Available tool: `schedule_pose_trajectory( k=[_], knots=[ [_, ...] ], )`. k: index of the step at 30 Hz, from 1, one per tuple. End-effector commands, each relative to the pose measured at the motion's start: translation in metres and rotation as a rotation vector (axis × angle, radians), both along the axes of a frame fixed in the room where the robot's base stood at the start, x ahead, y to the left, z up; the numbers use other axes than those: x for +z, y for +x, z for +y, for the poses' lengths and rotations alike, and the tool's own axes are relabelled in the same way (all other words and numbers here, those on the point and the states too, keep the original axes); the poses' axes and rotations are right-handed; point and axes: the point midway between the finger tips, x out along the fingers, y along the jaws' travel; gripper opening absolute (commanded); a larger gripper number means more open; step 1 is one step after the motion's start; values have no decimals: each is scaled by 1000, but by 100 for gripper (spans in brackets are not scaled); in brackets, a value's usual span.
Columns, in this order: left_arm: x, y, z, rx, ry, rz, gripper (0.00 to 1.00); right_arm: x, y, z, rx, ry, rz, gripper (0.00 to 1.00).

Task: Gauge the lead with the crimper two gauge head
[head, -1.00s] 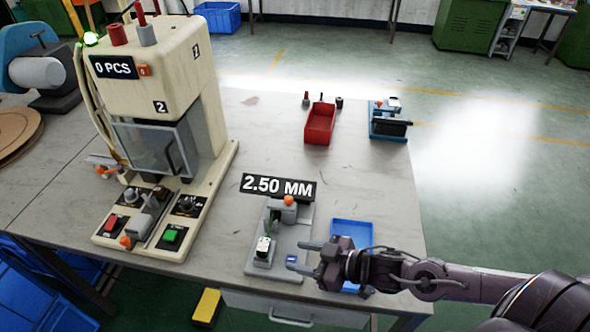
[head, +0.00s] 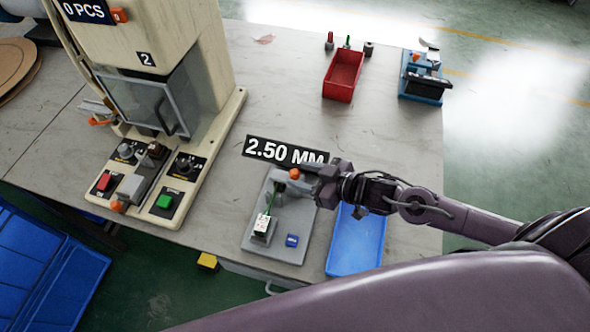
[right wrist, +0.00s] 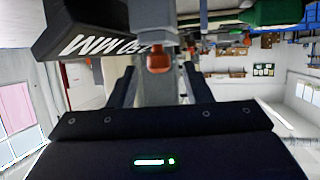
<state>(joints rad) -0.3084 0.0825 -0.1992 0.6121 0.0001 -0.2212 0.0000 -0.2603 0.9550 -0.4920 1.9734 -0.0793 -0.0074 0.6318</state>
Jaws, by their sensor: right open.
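The gauge (head: 256,243) is a grey plate with an upright head and an orange knob (head: 294,174), under a black "2.50 MM" display (head: 283,151). A small block with a white face (head: 262,226) and a thin green piece, perhaps the lead, stands on the plate's front left. A small blue block (head: 291,240) lies to its right. My right gripper (head: 308,180) is open at the gauge head, beside the knob. In the right wrist view the orange knob (right wrist: 158,60) shows between the spread fingers (right wrist: 155,88); I cannot tell whether they touch it. My left gripper is not in view.
A beige machine (head: 205,80) marked "2", with a "0 PCS" display, stands left. A blue tray (head: 357,245) lies right of the gauge. A red bin (head: 342,75) and a blue fixture (head: 425,85) stand at the back. The table between is clear.

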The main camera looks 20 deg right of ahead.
Motion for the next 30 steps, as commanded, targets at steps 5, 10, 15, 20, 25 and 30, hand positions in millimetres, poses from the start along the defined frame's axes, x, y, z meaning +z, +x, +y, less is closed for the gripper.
schedule_pose_trajectory(
  k=[5,10,15,20,25,30],
  knots=[
    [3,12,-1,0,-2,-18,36,-7,16,13,-1,2,-2,45],
    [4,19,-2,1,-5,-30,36,-11,21,19,1,0,0,45],
    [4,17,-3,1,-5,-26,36,-12,21,19,2,-1,1,45],
    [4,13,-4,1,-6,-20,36,-11,21,19,2,0,0,34],
    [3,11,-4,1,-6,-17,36,-11,21,19,2,0,0,12],
    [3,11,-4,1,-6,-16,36,-11,21,19,2,0,0,0]
  ],
)
